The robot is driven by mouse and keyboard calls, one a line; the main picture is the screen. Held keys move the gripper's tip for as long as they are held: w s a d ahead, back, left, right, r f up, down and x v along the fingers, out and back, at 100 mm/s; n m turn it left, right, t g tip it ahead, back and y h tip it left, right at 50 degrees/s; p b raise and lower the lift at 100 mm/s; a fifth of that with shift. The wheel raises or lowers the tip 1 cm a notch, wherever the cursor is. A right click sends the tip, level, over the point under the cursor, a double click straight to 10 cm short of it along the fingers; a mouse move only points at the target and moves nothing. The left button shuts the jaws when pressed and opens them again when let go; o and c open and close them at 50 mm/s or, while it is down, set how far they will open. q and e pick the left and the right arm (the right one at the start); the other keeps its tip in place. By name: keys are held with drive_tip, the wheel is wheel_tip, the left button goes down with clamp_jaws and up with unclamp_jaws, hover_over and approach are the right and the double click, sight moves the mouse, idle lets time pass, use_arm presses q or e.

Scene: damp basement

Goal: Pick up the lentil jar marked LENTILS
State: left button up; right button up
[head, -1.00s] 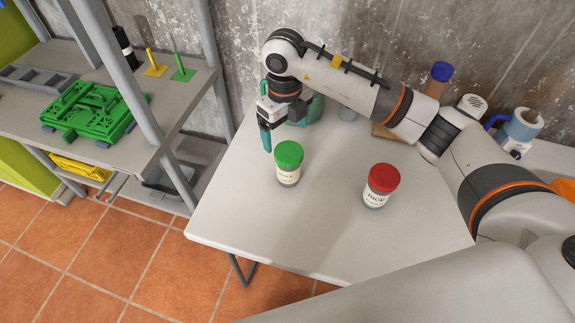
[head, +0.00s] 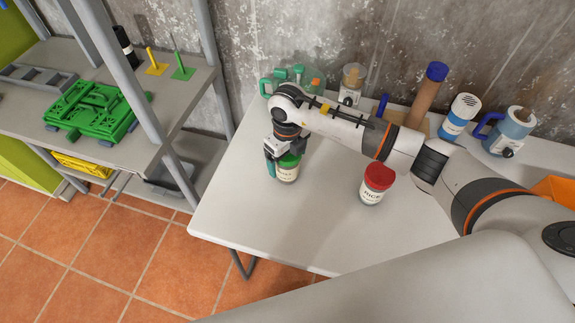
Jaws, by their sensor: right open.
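A jar with a green lid (head: 286,172) stands upright on the white table, near its left part. Its label is partly covered and too small to read. A jar with a red lid (head: 375,185), labelled RICE, stands upright to its right. My right gripper (head: 284,158) is open at the green-lidded jar's top, one finger along the lid's left side. Whether it touches the lid I cannot tell. My left gripper is not in view.
A grey shelf (head: 180,100) with a green crate (head: 92,110) is at left. The table's front is clear.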

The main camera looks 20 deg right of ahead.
drive_tip(key=shift+r, duration=0.1)
drive_tip(key=c, duration=1.3)
